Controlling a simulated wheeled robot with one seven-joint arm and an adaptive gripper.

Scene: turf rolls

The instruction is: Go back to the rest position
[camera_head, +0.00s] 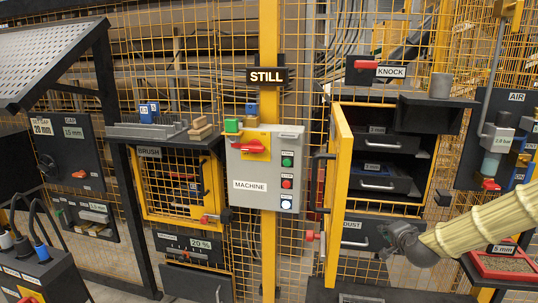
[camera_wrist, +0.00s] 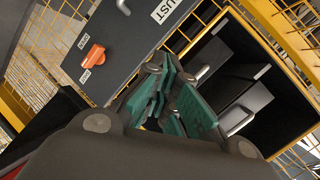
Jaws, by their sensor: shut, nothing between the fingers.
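My gripper (camera_head: 392,243) is in the right part of the head view, at the end of my pale ribbed arm. It is in front of the lower part of the cabinet, close to the DUST drawer (camera_head: 357,236). In the wrist view the green fingers of my gripper (camera_wrist: 163,88) are together, with nothing seen between them. Behind them are the dark panel marked DUST (camera_wrist: 120,45) and the open cabinet (camera_wrist: 225,90). The exact gap between the fingertips and the cabinet cannot be told.
The cabinet's yellow door (camera_head: 338,190) stands open left of my gripper. A grey MACHINE box (camera_head: 262,167) hangs on the yellow post. A red tray (camera_head: 502,262) is below my arm at the right. An orange knob (camera_wrist: 93,54) shows in the wrist view.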

